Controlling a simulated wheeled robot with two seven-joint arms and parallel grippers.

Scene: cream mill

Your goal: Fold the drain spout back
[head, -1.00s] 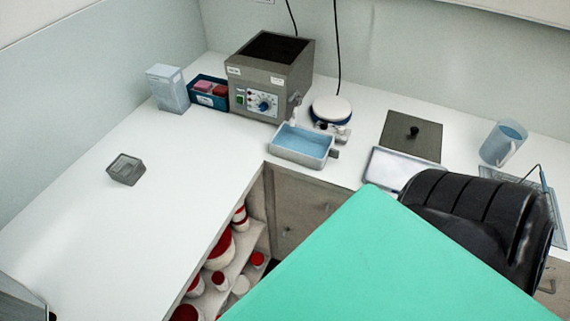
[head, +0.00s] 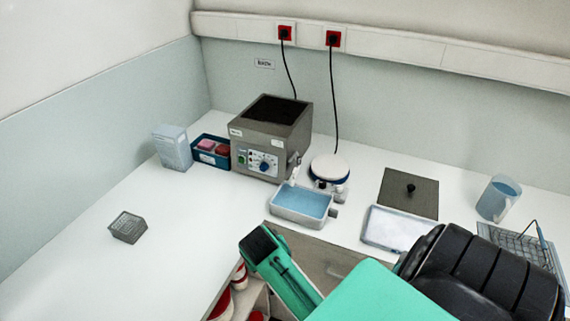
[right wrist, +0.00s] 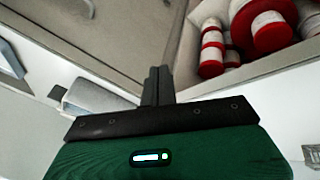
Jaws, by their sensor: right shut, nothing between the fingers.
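The grey water bath (head: 271,138) stands at the back of the counter in the head view. Its drain spout (head: 294,171) is a small grey and pale piece at the bath's front right corner, pointing down towards the tray of blue liquid (head: 333,212) in front. Finer detail of the spout is too small to tell. My right gripper (right wrist: 158,76) is shut and empty in the right wrist view, apart from the spout. In the head view my right arm reaches in at the lower middle, in front of the tray; its fingertips cannot be made out there. My left gripper is not in view.
A white-topped round device (head: 329,168) stands close right of the spout. A grey lid (head: 408,198), a shallow pale tray (head: 397,229) and a blue jug (head: 498,198) are further right. Red and white bottles (right wrist: 264,25) fill the shelf below. The left counter is mostly clear.

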